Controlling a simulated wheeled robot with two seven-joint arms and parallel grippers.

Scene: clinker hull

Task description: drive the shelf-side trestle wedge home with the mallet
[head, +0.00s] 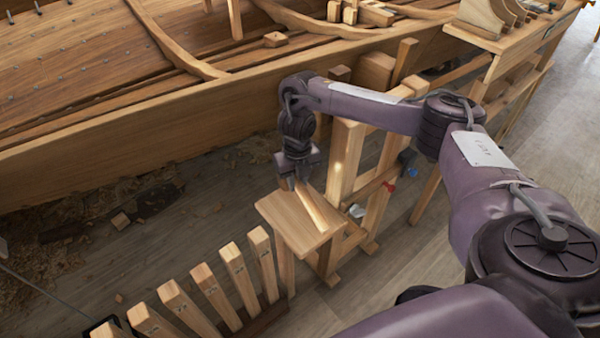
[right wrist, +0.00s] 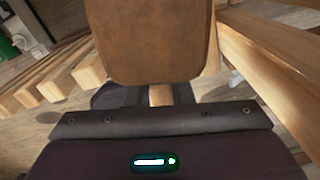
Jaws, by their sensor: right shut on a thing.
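My right gripper (head: 296,178) points down in front of the hull, shut on the mallet. In the right wrist view the brown, round-cornered mallet head (right wrist: 150,42) fills the upper middle, and a short piece of pale handle (right wrist: 160,96) shows between the fingers. In the head view a flat pale wooden piece (head: 282,213) lies just under the gripper; I cannot tell whether it is the mallet head or a stand. The wooden trestle (head: 345,170) stands right of the gripper, close to the hull. I cannot pick out its wedge. My left gripper is out of view.
The hull (head: 150,115) runs across the back. A row of several wooden posts (head: 205,290) stands at front left. A wooden shelf unit (head: 515,85) is at the upper right. Small red (head: 388,186) and blue (head: 407,160) objects are by the trestle. Shavings litter the left floor.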

